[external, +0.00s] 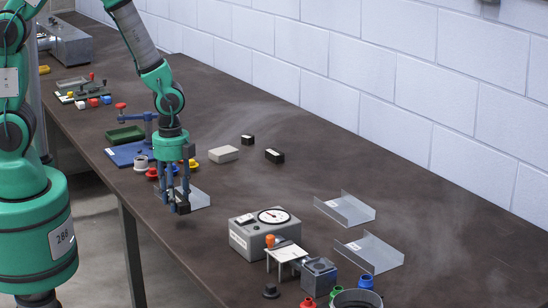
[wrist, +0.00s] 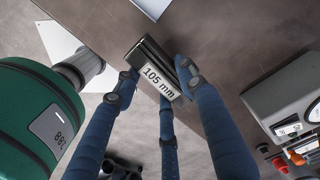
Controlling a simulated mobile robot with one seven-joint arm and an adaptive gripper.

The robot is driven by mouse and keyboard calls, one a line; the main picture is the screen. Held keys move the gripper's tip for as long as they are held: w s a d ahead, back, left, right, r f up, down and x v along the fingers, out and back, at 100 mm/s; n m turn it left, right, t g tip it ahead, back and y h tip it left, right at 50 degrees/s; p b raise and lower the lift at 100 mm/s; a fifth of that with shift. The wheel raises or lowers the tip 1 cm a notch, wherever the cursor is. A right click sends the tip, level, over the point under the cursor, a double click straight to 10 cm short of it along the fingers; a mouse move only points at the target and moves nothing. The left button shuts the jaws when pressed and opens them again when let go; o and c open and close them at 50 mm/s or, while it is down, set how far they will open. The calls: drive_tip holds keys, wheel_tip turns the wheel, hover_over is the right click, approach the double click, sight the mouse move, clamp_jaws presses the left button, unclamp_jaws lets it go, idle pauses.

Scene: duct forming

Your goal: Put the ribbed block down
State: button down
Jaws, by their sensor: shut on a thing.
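My gripper (external: 176,204) is shut on a dark block labelled "105 mm" (wrist: 150,60), which I take to be the ribbed block. In the wrist view the blue fingers (wrist: 157,82) hold it from both sides, and its label faces the camera. In the external view the block (external: 183,208) is a small dark shape at the fingertips, low over the brown table (external: 300,180). A bent metal channel (external: 196,198) lies just behind and right of the gripper. Whether the block touches the table is unclear.
A grey gauge box (external: 240,240) stands to the right. Two metal channels (external: 345,209) (external: 369,253) lie farther right. Two black blocks (external: 247,140) (external: 274,156) and a pale block (external: 223,154) are behind. The table's middle is fairly clear.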

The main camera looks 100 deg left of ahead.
drive_tip(key=w+a+p, duration=0.2)
drive_tip(key=w+a, duration=0.2)
drive_tip(key=a, duration=0.6)
drive_tip(key=w+a+p, duration=0.3)
drive_tip(key=w+a, duration=0.2)
drive_tip(key=a, duration=0.5)
drive_tip(key=w+a+p, duration=0.2)
drive_tip(key=w+a, duration=0.3)
drive_tip(key=a, duration=0.5)
drive_tip(key=shift+w+a, duration=0.1)
drive_tip(key=shift+w, duration=0.05)
drive_tip(key=shift+w, duration=0.15)
hover_over(297, 176)
drive_tip(key=shift+w+a+f+p, duration=0.1)
drive_tip(key=shift+f+p, duration=0.1)
drive_tip(key=shift+f, duration=0.15)
drive_tip(key=shift+a+f+p, duration=0.1)
drive_tip(key=shift+f+p, duration=0.05)
drive_tip(key=shift+f, duration=0.2)
drive_tip(key=shift+f, duration=0.1)
drive_tip(key=shift+f, duration=1.7)
drive_tip(key=shift+f, duration=0.1)
drive_tip(key=c, duration=1)
unclamp_jaws()
drive_tip(key=shift+c, duration=0.2)
